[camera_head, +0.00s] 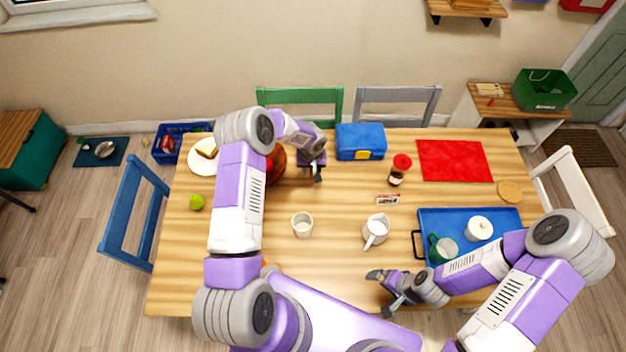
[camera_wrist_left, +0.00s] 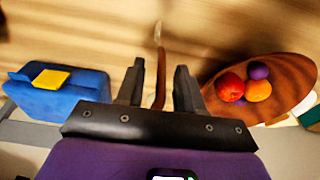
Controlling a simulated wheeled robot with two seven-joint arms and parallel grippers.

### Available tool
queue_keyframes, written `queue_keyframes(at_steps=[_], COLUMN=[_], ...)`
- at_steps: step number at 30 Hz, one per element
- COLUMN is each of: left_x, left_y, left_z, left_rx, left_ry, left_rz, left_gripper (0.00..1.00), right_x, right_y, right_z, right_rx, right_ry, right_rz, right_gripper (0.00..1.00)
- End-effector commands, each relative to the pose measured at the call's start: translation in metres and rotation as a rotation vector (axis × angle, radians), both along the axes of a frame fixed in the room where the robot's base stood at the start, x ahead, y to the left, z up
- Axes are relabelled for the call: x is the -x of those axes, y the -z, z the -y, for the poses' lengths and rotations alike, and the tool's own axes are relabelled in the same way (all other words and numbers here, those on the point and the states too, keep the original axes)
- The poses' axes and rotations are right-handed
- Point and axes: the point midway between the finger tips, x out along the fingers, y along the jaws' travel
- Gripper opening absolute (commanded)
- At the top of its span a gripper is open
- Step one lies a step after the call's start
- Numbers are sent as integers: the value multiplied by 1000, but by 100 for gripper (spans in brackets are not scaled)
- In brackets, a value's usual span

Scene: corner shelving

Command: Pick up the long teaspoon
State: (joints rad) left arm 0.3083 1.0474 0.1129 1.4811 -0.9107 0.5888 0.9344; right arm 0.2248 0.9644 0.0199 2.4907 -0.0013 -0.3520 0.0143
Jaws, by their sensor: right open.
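A long thin spoon (camera_wrist_left: 159,75) with a brown lower part and a paler far end lies on the wooden table in the left wrist view. My left gripper (camera_wrist_left: 158,82) is open, with its two fingers on either side of the spoon and a visible gap to each. I cannot tell how far above the spoon it is. In the head view my left gripper (camera_head: 317,175) is over the far part of the table, and I cannot make out the spoon there. My right gripper (camera_head: 385,288) is open and empty near the table's front edge.
A fruit bowl (camera_wrist_left: 270,100) is right of my left gripper and a blue box (camera_head: 360,142) left of it in the wrist view. A cup (camera_head: 302,225), a white jug (camera_head: 375,231), a jar (camera_head: 396,178) and a blue tray (camera_head: 428,216) stand on the table (camera_head: 340,270).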

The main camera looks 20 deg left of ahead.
Motion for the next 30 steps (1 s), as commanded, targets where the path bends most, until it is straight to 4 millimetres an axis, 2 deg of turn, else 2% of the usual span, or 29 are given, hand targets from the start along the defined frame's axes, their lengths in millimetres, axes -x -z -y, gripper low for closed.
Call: queue_keyframes(at_steps=[9,16,17,30], left_x=[-1,-1,-1,-1], left_y=[6,6,6,5], left_z=[0,0,0,0], left_rx=[0,0,0,0], left_ry=[-1,-1,-1,-1], left_rz=[1,1,1,1], left_gripper=[37,2,0,0], right_x=[0,0,0,0], right_y=[-1,-1,-1,-1], right_z=[0,0,0,0], right_rx=[0,0,0,0], right_ry=[0,0,0,0], right_rz=[0,0,0,0], right_gripper=[100,100,100,100])
